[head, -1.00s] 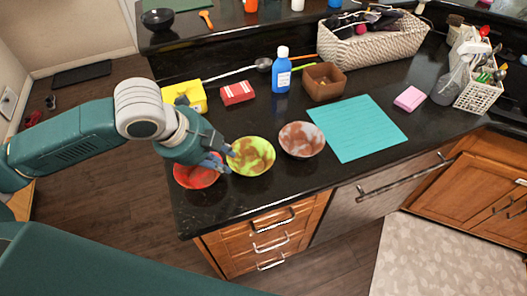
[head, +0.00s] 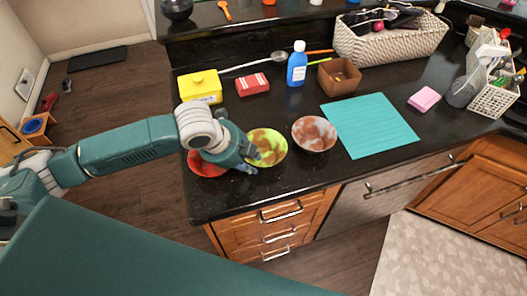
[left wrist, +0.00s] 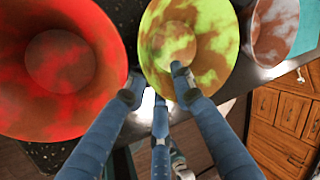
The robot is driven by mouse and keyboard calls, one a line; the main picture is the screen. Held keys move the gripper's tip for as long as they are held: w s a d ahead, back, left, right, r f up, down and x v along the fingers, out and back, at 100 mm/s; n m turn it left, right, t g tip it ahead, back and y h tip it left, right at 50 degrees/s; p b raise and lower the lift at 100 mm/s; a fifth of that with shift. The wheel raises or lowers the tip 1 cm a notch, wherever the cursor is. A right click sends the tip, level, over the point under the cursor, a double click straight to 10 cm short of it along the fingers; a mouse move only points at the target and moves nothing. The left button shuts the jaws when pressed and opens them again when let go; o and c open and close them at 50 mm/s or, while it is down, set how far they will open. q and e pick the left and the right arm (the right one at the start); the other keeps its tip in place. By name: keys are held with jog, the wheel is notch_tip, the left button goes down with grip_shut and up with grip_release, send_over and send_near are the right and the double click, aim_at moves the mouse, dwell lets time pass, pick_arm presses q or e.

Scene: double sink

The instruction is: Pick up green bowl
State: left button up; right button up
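The green bowl (head: 272,150), lime with brownish patches, sits upright on the black counter between the red bowl (head: 203,167) and the brown-and-grey bowl (head: 315,133). My left gripper (head: 252,161) is at the green bowl's left edge, with its blue-grey fingers spread. In the left wrist view, the gripper (left wrist: 157,86) has one finger overlapping the inside of the green bowl (left wrist: 205,30) and another between it and the red bowl (left wrist: 60,95). A third finger is below the near rim. Contact with the rim cannot be told. My right gripper is not in view.
A yellow box (head: 200,88), red box (head: 253,85), blue bottle (head: 297,66) and brown container (head: 339,77) stand behind the bowls. A teal mat (head: 370,126) lies to the right. The counter's front edge is close to the bowls.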

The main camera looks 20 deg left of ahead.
pick_arm(q)
jog(key=shift+c, duration=0.3)
grip_shut()
jog(key=shift+r, duration=0.1)
